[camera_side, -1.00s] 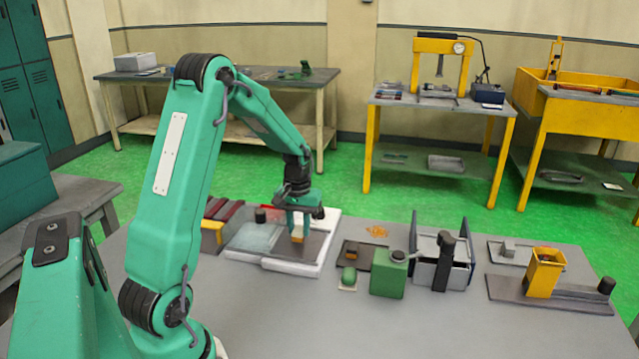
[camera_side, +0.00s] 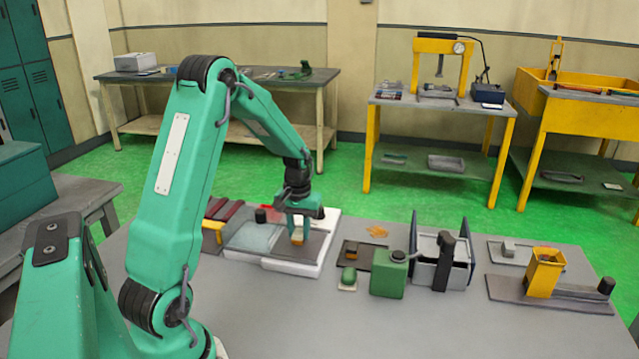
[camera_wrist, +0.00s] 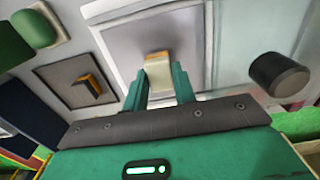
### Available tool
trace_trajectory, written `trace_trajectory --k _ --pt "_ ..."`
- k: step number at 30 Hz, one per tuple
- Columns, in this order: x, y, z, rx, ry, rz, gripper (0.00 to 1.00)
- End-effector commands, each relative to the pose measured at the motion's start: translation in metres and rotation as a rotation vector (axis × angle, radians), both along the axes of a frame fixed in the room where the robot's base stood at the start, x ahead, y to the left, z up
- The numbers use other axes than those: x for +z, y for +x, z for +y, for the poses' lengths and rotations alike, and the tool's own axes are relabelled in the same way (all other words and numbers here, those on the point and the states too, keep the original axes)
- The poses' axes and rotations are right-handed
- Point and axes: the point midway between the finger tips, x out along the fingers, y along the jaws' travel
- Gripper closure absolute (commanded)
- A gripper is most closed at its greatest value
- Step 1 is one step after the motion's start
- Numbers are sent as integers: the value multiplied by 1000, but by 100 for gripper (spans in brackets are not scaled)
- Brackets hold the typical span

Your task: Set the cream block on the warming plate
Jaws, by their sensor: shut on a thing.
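The cream block (camera_side: 297,236) is between the fingers of my gripper (camera_side: 297,222), over the dark plate in the white-framed station (camera_side: 290,268). It has an orange-brown end. In the wrist view the block (camera_wrist: 158,70) sits between the two green fingers of my gripper (camera_wrist: 159,84), which are shut on it. Behind it lies the grey plate surface (camera_wrist: 125,45), which I take to be the warming plate. Whether the block's underside touches the plate I cannot tell.
A black knob (camera_wrist: 279,74) stands right of my gripper in the wrist view. A dark tray with an orange-brown piece (camera_wrist: 88,90) lies left. A green box (camera_side: 388,273), a grey bin (camera_side: 441,262) and a yellow hopper (camera_side: 545,272) stand to the right.

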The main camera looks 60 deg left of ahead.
Motion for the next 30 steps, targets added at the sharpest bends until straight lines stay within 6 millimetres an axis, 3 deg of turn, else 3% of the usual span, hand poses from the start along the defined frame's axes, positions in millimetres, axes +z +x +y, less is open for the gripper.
trace_trajectory --k 25,26,30 --pt "-2 0 0 0 1 -1 96" --pt "-2 0 0 0 1 -1 72" --pt "-2 0 0 0 1 -1 48"
